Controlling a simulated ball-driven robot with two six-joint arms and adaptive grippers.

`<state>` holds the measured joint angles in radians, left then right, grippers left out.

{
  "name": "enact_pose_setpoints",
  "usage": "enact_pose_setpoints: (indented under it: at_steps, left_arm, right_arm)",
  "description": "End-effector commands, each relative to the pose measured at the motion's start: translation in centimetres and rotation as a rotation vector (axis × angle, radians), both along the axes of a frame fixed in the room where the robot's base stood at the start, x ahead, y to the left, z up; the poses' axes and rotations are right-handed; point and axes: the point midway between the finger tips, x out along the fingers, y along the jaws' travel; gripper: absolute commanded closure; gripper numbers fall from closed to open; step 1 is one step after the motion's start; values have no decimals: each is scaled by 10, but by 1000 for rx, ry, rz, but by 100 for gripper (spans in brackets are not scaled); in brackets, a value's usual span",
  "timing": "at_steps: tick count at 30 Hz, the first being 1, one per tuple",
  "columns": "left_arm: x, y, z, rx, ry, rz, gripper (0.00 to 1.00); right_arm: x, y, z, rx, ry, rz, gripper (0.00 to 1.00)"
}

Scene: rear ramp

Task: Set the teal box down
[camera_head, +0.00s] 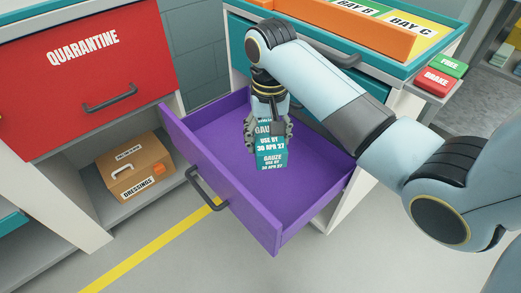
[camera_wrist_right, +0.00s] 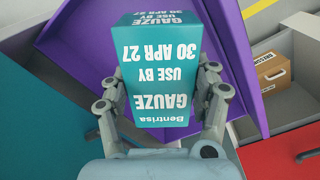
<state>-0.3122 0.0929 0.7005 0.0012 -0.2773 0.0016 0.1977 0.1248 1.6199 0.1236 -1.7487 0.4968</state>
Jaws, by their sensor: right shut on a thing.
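The teal box (camera_head: 271,157), printed "GAUZE" and "USE BY 30 APR 27", is in my right gripper (camera_head: 268,128). The gripper points down over the open purple drawer (camera_head: 310,185). In the right wrist view the teal box (camera_wrist_right: 165,70) sits between the two fingers of my right gripper (camera_wrist_right: 165,95), which press on its sides. I cannot tell whether the box touches the drawer floor. The drawer floor around the box looks bare. My left gripper shows in neither view.
A red cabinet front marked "QUARANTINE" (camera_head: 75,75) stands at the left. A cardboard dressings case (camera_head: 133,168) sits on the shelf below it. The drawer's front panel with a dark handle (camera_head: 205,190) juts out over the floor. An orange-edged tray (camera_head: 335,32) tops the right cabinet.

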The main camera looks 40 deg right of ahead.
Motion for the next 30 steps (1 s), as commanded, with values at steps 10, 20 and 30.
enact_pose_setpoints:
  at_steps: [10,20,30]
  left_arm:
    - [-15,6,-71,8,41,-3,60]
    - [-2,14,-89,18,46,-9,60]
    - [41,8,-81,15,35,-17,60]
  right_arm:
    - [61,-8,-94,1,5,167,76]
    - [63,-9,-151,2,6,179,76]
    - [63,-8,-186,1,5,178,76]
